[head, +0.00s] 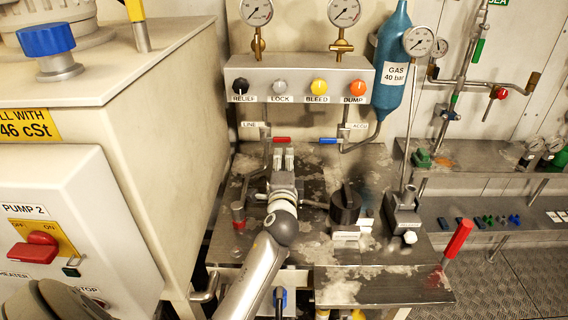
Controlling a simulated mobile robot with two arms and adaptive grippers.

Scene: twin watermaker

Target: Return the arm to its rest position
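My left arm (252,278) comes up from the bottom of the head view and reaches over the stained metal bench. My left gripper (283,158) points away from me, above the back part of the bench. Its two pale fingers lie close side by side, with nothing seen between them. It is below the valve panel (297,83) and just in front of the red lever (282,140); I cannot tell whether it touches anything. My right gripper is not in view.
A black knob (345,204) stands right of my wrist, with a grey lever block (402,212) beyond it. A red handle (457,239) rises at the bench's right edge. The pump cabinet (72,235) fills the left side.

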